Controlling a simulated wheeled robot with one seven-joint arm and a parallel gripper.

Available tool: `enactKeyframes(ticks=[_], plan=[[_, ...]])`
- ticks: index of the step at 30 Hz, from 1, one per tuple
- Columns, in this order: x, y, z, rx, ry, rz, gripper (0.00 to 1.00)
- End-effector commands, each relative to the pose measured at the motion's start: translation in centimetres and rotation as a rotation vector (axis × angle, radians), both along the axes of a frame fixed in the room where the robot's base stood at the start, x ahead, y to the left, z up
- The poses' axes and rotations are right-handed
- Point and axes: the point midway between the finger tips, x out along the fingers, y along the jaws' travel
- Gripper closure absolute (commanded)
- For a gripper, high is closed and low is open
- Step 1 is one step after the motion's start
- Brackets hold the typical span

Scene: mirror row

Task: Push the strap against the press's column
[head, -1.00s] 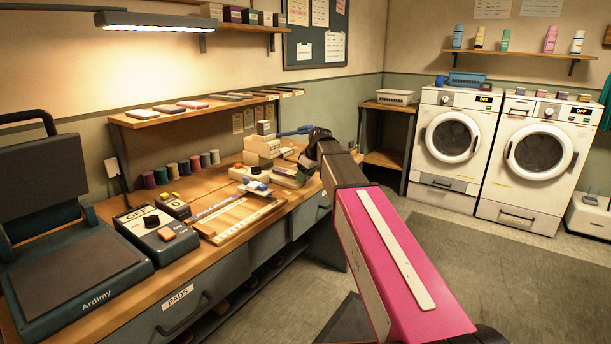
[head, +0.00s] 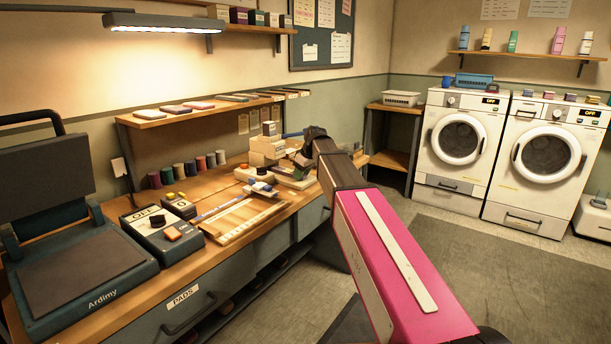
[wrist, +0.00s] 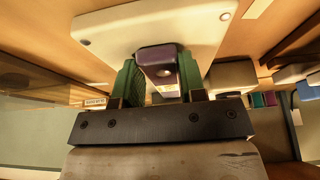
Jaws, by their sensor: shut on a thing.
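In the wrist view my gripper (wrist: 158,90), with green finger pads, is shut on a block with a purple end (wrist: 158,62) and a pale side. A pale plate (wrist: 110,35) with screws at its corners lies just beyond the block. In the head view my gripper (head: 304,160) is low over the far end of the bench, partly hidden by my dark wrist. A blue bar (head: 293,134) shows just behind it. I cannot make out the strap or the press's column for certain. A stack of pale blocks (head: 266,150) stands to the gripper's left.
A large heat press (head: 80,265) stands at the bench's near left. Dark control boxes (head: 155,232), a wooden tray (head: 240,220) and several thread spools (head: 180,172) are on the bench. A shelf (head: 155,122) runs above. Open floor (head: 480,260) lies to the right.

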Motion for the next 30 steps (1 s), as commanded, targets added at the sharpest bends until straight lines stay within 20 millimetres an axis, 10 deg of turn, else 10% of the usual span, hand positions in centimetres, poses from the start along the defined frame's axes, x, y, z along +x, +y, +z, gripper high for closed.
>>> enactKeyframes(ticks=[11, 12, 14, 30], plan=[[0.5, 0.6, -0.1, 0.005, -0.002, -0.001, 0.86], [0.5, 0.6, -0.1, 0.005, -0.001, 0.000, 0.49], [0.5, 0.6, -0.1, 0.005, -0.001, 0.000, 0.32], [-0.2, -0.1, 1.8, 0.004, -0.001, -0.001, 0.32]])
